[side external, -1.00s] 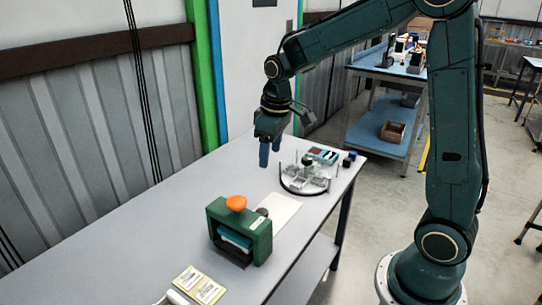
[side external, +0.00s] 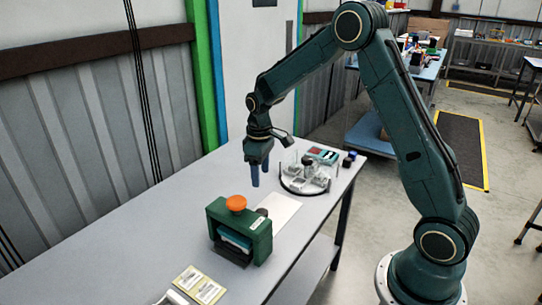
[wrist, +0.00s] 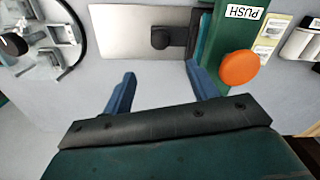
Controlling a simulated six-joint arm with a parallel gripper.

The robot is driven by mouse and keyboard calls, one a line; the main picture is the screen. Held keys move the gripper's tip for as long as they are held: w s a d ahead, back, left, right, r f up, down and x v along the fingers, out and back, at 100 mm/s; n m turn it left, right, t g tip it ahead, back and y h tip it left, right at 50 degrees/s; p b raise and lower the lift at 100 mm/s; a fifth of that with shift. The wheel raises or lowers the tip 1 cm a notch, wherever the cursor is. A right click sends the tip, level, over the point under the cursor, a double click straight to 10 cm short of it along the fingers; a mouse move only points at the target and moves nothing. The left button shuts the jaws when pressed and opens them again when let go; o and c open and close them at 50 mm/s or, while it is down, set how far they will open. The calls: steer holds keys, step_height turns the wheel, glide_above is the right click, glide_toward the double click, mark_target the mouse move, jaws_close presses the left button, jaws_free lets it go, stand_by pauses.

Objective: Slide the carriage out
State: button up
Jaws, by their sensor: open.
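My gripper (wrist: 160,72) is open and empty, blue fingers apart. The knob appears just beyond the finger gap in the wrist view. In the side view my gripper (side external: 255,184) hangs above the table behind the housing, touching nothing.
A round stand with clear and metal parts (side external: 305,182) is at the table's far right, near a small teal-and-red box (side external: 323,155). Labelled cards (side external: 200,284) lie at the near edge. The table's left side is clear.

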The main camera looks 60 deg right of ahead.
mark_target(262, 211)
step_height(262, 211, down, 14)
steer(key=shift+r, duration=0.25)
stand_by(0.5)
steer(key=shift+c, duration=0.2)
jaws_close()
steer(key=d, duration=1.3)
steer(key=shift+d, duration=0.3)
steer(key=shift+c, duration=0.4)
jaws_free()
steer(key=shift+d, duration=0.1)
steer(key=shift+o, duration=0.6)
steer(key=shift+r, duration=0.1)
